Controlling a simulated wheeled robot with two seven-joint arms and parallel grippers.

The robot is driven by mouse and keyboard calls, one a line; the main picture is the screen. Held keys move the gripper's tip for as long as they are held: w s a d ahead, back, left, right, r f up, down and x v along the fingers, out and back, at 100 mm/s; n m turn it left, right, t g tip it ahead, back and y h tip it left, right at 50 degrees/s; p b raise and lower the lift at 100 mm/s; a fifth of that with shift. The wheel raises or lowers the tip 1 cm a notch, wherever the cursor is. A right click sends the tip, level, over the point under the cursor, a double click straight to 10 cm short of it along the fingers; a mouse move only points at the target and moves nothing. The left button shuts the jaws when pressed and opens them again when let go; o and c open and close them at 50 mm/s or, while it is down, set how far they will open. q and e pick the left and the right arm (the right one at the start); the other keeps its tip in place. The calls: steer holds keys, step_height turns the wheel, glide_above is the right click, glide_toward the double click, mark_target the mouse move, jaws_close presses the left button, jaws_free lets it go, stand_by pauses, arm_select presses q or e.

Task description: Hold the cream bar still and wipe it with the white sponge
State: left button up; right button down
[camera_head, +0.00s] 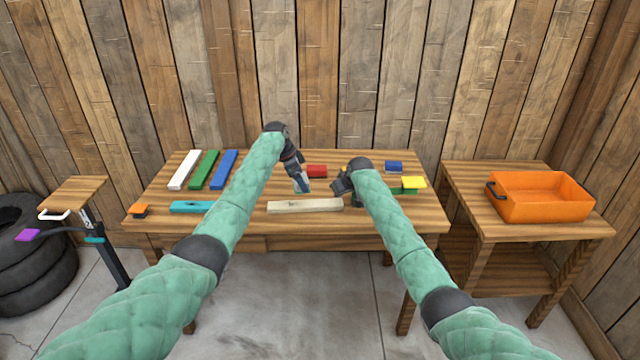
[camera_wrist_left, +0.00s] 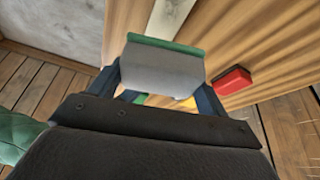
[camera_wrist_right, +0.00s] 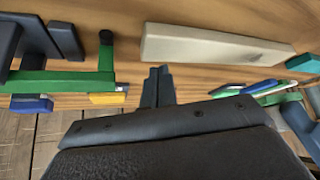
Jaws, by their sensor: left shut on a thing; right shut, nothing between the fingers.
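The cream bar (camera_head: 305,206) lies flat near the front edge of the table (camera_head: 255,222); it also shows in the right wrist view (camera_wrist_right: 210,45) and partly in the left wrist view (camera_wrist_left: 170,14). My left gripper (camera_head: 299,181) is shut on the white sponge (camera_wrist_left: 160,65), a pale grey-white block with a green layer along one side. In the head view the sponge (camera_head: 302,188) is just behind the bar; I cannot tell whether it touches the table. My right gripper (camera_head: 340,187) is shut and empty (camera_wrist_right: 158,85), behind the bar's right end and apart from it.
A red block (camera_head: 316,171) lies behind the grippers. Blue (camera_head: 393,166) and yellow (camera_head: 414,182) blocks are at the right. White, green and blue bars (camera_head: 206,170) lie at the left; a teal piece (camera_head: 190,207) is left of the cream bar. An orange bin (camera_head: 540,200) stands on the side table.

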arm_select(q)
steer(key=shift+r+p, duration=1.75)
steer(key=shift+r, duration=0.15)
arm_select(e)
steer(key=shift+r, duration=2.6)
